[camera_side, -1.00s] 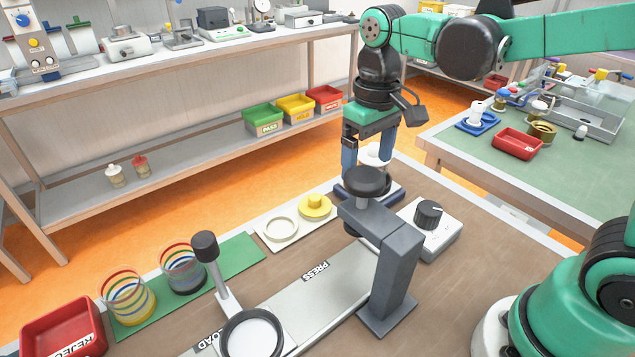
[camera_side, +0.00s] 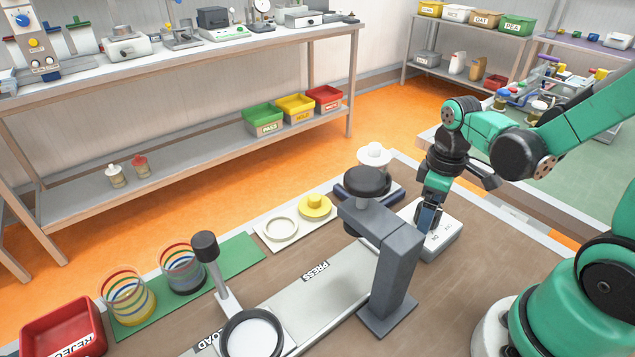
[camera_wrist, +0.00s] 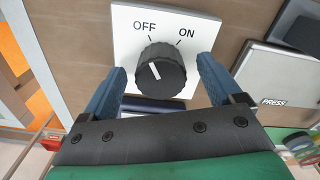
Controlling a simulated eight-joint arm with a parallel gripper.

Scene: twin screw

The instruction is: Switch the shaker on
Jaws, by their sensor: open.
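A white switch box (camera_side: 441,243) stands at the right of the press, and it fills the middle of the wrist view (camera_wrist: 125,25). Its black ridged knob (camera_wrist: 161,74) has a white mark tilted up and left, towards the word OFF; ON is printed to the right. My gripper (camera_side: 428,222) is low over the box with its fingers pointing down. In the wrist view the two blue fingers of my gripper (camera_wrist: 162,68) are open, one on each side of the knob, with gaps visible. A white round-topped piece (camera_side: 374,154) on a dark blue base, perhaps the shaker, stands behind the press.
The grey press column (camera_side: 389,275) with its black top knob stands close left of my gripper. A yellow part (camera_side: 315,206) and a ring lie on a white plate. The brown bench top (camera_side: 470,285) is clear in front of the box.

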